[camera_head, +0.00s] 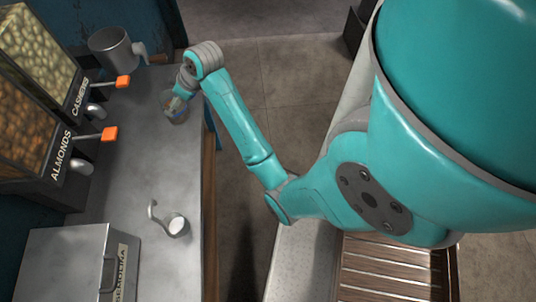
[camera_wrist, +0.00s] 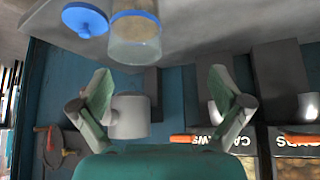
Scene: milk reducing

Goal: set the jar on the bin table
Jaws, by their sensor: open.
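A clear jar (camera_wrist: 135,42) with a blue rim and pale beige contents shows at the top of the wrist view, beyond my open fingers. A round blue lid (camera_wrist: 85,19) lies beside it. In the head view the jar (camera_head: 172,109) is on the grey tabletop (camera_head: 150,165), near its right edge and partly hidden by my gripper. My gripper (camera_wrist: 160,95) is open, its two fingers spread wide with nothing clasped between them. In the head view my gripper (camera_head: 180,99) is right at the jar; whether it touches it I cannot tell.
Dispensers labelled almonds (camera_head: 61,156) and cashews (camera_head: 80,98) with orange handles line the table's left side. A metal mug (camera_head: 112,47) stands at the back, a semolina bin (camera_head: 65,258) at the front left. A small scoop (camera_head: 176,225) with white contents lies mid-table.

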